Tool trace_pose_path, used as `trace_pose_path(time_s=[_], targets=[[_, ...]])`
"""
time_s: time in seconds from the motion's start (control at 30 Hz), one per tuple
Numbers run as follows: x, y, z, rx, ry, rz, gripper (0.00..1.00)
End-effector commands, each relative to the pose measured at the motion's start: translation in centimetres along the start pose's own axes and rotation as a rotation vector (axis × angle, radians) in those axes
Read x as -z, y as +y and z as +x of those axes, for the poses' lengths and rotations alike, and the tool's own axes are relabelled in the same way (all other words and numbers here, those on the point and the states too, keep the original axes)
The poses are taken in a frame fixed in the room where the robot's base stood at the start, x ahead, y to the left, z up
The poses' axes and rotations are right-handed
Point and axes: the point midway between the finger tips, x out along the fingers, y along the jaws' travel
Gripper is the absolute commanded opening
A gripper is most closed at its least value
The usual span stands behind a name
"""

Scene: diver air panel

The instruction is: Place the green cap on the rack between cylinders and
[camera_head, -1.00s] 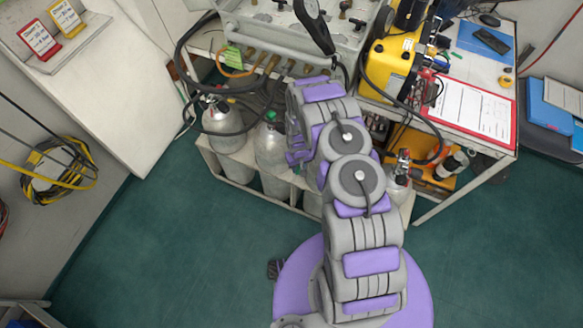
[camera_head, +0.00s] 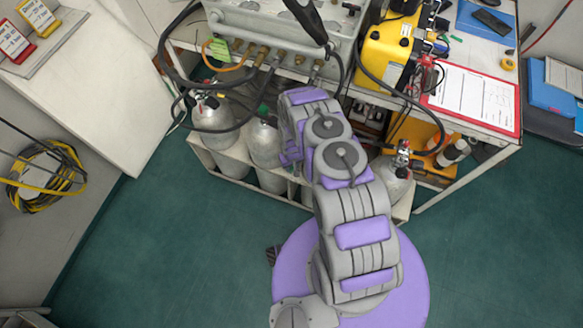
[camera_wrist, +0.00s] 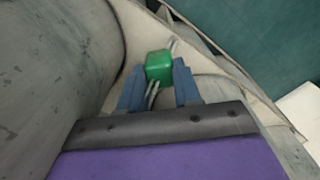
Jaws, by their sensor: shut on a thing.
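The green cap (camera_wrist: 159,66) is a small rounded block in the wrist view. My gripper (camera_wrist: 158,84) is shut on it, with the cap at the tips of its two blue fingers. The pale rack (camera_wrist: 136,22) shows just below and around the fingers; I cannot tell whether the cap touches it. A large grey cylinder (camera_wrist: 55,60) fills the left of the wrist view, and another grey cylinder surface (camera_wrist: 222,92) lies to the right.
A valve with hoses tops the leftmost cylinder (camera_head: 212,117). Black hoses (camera_head: 172,62) hang from the panel (camera_head: 280,38) above the rack. The bench (camera_head: 478,150) with a yellow case (camera_head: 388,55) stands at right. The green floor (camera_head: 150,255) in front is clear.

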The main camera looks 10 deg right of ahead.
Motion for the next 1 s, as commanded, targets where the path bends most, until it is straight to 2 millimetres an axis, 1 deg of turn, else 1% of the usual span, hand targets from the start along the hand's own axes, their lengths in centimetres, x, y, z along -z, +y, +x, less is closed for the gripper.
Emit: trace_pose_path(time_s=[0.03,0.13,0.47,0.5,0.77,1.0], targets=[[-0.1,-0.1,1.1,0.0,-0.001,-0.001,0.05],[0.0,-0.1,1.9,-0.001,-0.001,-0.001,0.05],[0.0,0.1,2.0,0.002,0.001,0.0,0.05],[0.0,0.1,2.1,0.002,0.001,0.0,0.34],[0.0,0.0,2.0,0.0,0.001,0.0,0.58],[0.0,0.0,2.0,0.0,0.001,0.0,0.58]])
